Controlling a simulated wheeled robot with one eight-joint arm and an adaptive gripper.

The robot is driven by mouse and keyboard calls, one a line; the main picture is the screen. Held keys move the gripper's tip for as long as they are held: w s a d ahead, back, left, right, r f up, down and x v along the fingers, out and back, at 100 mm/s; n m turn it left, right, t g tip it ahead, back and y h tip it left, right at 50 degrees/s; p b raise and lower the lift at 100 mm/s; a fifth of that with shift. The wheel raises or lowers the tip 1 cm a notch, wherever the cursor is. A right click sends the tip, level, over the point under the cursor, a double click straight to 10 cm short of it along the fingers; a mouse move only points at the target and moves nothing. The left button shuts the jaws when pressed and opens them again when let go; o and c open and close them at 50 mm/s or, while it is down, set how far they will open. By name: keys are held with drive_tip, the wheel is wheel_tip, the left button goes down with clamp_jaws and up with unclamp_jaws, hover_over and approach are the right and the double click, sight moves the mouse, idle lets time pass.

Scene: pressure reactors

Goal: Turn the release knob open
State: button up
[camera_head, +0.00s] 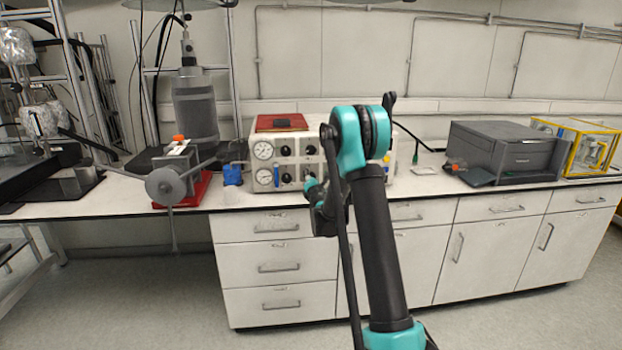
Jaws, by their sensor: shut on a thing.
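The control panel (270,151) is a pale box on the bench with two round gauges at its left and several black knobs. My gripper (311,184) is at the lower middle of the panel front, small in view and partly covered by my own arm. It is shut on a knob there, which I take for the release knob; my gripper hides it, so its turn angle cannot be told. Other black knobs, such as the upper one (286,151), show uncovered to the left and above. My arm hides the panel's right part.
A red-topped item (281,122) lies on the panel. A vise (178,180) and a grey cylinder vessel (196,108) stand to the left. A dark grey printer-like box (505,150) and a yellow-framed case (583,148) stand right. White drawers (275,255) are below.

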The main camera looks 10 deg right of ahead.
idle(0.3)
drive_tip(key=o, duration=1.2)
drive_tip(key=shift+c, duration=0.2)
drive_tip(key=shift+s, duration=0.15)
drive_tip(key=s, duration=1.1)
drive_tip(key=shift+s, duration=0.4)
